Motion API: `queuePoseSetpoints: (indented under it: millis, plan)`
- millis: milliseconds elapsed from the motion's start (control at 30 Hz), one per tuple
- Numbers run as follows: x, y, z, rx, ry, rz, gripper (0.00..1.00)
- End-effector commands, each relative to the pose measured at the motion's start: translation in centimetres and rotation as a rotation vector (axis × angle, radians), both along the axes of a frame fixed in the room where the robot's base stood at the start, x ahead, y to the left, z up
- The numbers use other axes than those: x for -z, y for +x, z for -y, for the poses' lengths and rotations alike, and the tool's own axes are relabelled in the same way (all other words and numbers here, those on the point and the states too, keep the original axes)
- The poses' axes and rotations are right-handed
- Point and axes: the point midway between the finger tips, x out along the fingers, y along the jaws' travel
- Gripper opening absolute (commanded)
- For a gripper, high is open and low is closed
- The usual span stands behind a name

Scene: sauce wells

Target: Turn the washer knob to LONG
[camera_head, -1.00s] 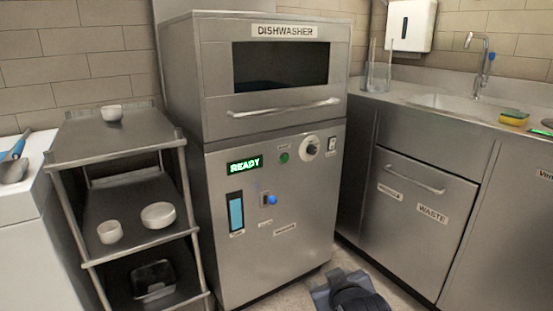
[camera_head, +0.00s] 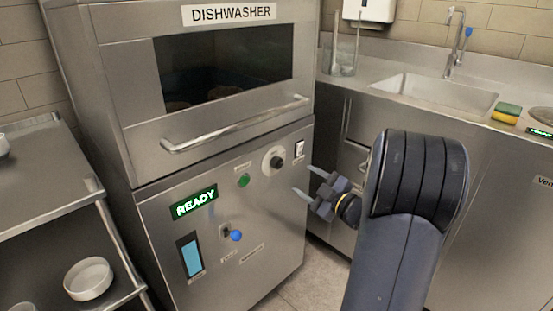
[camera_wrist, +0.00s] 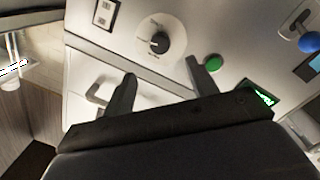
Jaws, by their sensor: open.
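The washer knob (camera_head: 277,161) is a dark knob on a round white dial, high on the right of the steel dishwasher front (camera_head: 150,230). In the wrist view the knob (camera_wrist: 159,43) and its dial (camera_wrist: 182,28) lie beyond the fingertips, with a pale pointer mark on the knob. The dial lettering is too small to read. My gripper (camera_head: 302,180) is open and empty, a little right of and below the knob in the head view, apart from it. In the wrist view my gripper (camera_wrist: 162,72) has its two fingers spread below the knob.
Beside the knob are a green button (camera_head: 243,180) and a rocker switch (camera_head: 299,149). A READY display (camera_head: 194,202) and a blue-tipped lever (camera_head: 236,236) are further left. The door handle (camera_head: 235,126) juts out above. A sink counter (camera_head: 385,92) stands right, a shelf rack (camera_head: 50,185) left.

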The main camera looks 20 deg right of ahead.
Motion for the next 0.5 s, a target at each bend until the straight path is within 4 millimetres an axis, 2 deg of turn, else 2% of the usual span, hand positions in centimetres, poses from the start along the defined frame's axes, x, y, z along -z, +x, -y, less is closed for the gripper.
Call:
queuePoseSetpoints:
  millis: [500]
  plan:
    - [0.2, 8.4, -2.5, -0.001, -0.001, 0.001, 0.55]
